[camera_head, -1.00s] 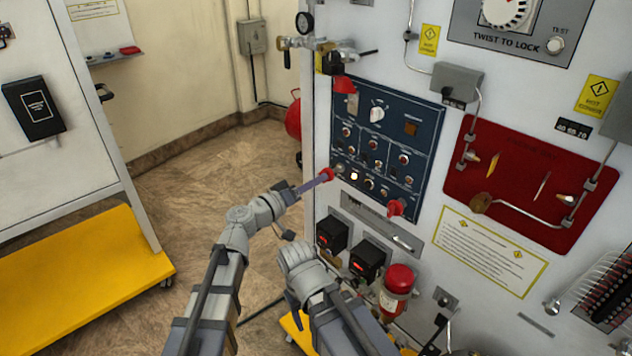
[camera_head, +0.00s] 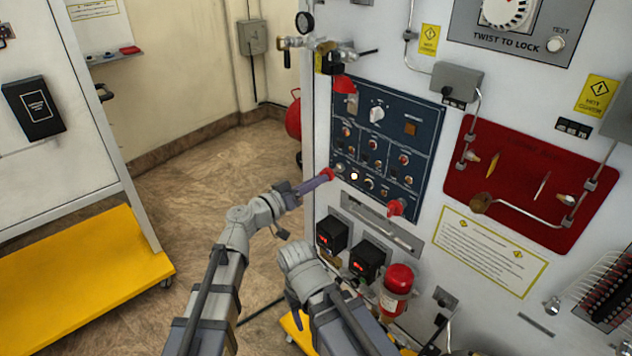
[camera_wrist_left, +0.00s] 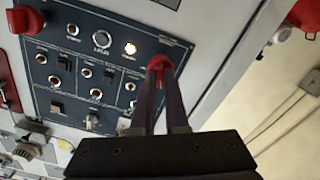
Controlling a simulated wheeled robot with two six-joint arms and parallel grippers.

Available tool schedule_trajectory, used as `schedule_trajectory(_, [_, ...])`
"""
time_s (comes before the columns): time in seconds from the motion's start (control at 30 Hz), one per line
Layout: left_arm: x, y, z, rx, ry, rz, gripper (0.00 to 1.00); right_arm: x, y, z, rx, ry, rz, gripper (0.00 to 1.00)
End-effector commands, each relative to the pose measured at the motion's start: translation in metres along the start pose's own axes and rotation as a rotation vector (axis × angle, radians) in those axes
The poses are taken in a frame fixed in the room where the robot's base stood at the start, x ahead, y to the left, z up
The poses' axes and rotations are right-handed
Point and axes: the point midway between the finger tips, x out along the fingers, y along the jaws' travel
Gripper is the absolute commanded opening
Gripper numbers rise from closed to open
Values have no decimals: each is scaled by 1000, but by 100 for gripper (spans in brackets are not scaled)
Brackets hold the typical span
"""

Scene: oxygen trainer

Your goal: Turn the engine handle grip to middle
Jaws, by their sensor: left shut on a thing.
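My left gripper (camera_head: 327,175) is shut on a red handle grip (camera_head: 330,173) at the lower left edge of the dark blue control panel (camera_head: 425,125). In the left wrist view, the two dark fingers (camera_wrist_left: 160,78) reach up to this red grip (camera_wrist_left: 159,62), with their tips on either side of it. The fingers hide part of the grip, and I cannot read its marked positions. No gripper of my right arm shows; only links of that arm are in the head view.
A second red handle (camera_head: 396,207) sits at the panel's lower right. Another red part (camera_head: 344,84) is at its upper left. Black boxes (camera_head: 332,234) and a red-topped cylinder (camera_head: 398,279) stand out below the panel.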

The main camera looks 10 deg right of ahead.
Motion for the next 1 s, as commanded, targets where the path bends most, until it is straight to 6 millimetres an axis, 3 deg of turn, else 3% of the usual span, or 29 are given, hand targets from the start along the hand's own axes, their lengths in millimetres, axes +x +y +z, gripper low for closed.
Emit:
schedule_trajectory(0.5, [0,-1,0,356,0,-1,0,0,0,0,0,0,0,60])
schedule_trajectory(1.0, [0,-1,0,452,0,-1,0,0,0,0,0,0,0,60])
